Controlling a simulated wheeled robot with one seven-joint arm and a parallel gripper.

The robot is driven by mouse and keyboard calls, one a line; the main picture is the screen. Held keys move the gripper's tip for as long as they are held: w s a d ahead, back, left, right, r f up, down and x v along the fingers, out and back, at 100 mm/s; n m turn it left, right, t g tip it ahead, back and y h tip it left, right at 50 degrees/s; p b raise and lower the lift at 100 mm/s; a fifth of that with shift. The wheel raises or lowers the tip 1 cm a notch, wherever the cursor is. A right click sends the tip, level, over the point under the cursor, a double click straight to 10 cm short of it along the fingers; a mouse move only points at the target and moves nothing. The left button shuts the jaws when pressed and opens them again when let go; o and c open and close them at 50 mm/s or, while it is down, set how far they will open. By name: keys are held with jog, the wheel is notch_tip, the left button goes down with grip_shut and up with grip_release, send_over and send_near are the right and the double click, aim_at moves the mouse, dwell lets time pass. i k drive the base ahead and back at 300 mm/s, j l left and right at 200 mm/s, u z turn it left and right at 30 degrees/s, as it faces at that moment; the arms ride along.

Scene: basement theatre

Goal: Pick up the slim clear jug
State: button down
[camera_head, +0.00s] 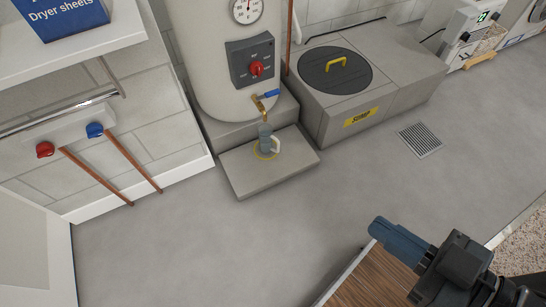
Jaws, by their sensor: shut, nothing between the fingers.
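The slim clear jug (265,140) stands upright on a low grey step (242,177) in front of the water heater, with a light handle on its right side. It sits at a yellow ring marked on the step, under the brass tap (261,106) with a blue lever. The jug is small in view, so its contents cannot be told. My gripper (384,231) is at the lower right, well apart from the jug, with its dark blue fingers together and nothing held.
The cream water heater (207,60) stands behind the step. A grey sump block (335,110) with a round dark lid is to its right. Pipes with red and blue valves are on the left. A wooden surface (372,280) lies beneath my gripper. The floor between is clear.

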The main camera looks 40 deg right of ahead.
aim_at(265, 131)
jog(key=i+j+z, duration=0.15)
jog(key=i, duration=0.35)
jog(key=i+j+z, duration=0.15)
jog(key=i+j, duration=0.15)
jog(key=i, duration=0.15)
jog(key=i+j+z, duration=0.15)
jog(key=i+j, duration=0.15)
jog(key=i, duration=0.15)
